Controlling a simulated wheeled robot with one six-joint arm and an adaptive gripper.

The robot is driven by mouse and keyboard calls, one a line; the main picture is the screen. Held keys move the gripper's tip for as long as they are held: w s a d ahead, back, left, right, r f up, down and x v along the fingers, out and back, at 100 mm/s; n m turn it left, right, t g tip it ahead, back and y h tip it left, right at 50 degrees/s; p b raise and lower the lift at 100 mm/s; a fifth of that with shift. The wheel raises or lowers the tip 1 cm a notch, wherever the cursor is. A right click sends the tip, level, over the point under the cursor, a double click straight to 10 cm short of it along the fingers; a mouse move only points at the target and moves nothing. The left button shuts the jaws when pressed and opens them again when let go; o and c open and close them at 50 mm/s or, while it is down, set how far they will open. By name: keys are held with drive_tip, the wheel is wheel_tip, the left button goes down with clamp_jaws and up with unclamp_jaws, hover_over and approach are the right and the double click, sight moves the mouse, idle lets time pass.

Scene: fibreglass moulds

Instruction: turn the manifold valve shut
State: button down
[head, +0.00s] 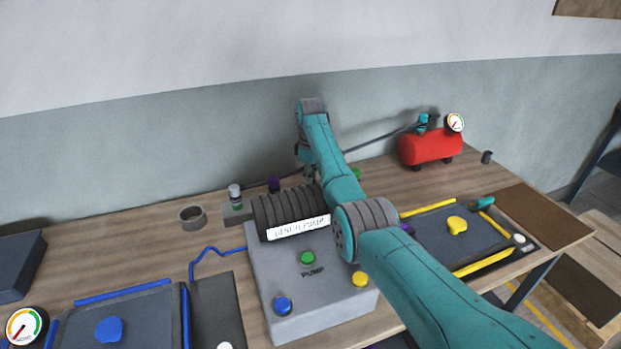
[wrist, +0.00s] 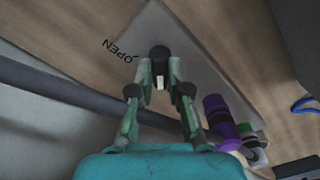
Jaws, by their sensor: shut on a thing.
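The manifold is a pale grey block (head: 236,213) behind the bench pump, and its plate (wrist: 190,50) fills the middle of the wrist view. The plate carries the word OPEN on its left. My gripper (wrist: 160,74) is over the plate, its fingers closed around a small valve handle with a dark top (wrist: 159,52) and a pale mark.
The bench pump (head: 305,285) stands in front of the manifold. A red tank (head: 431,147) with a gauge is at the back right. A grey ring (head: 192,216) lies left of the manifold. A dark hose (wrist: 60,85) crosses the wrist view. Moulds (head: 150,315) lie on both sides.

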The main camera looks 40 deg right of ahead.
drive_tip(key=shift+s+f, duration=0.15)
drive_tip(key=shift+f, duration=0.15)
drive_tip(key=c, duration=1.1)
unclamp_jaws()
drive_tip(key=shift+r, duration=0.25)
drive_tip(key=shift+r, duration=0.3)
wheel_tip(320, 180, up, 11)
drive_tip(key=shift+r, duration=0.1)
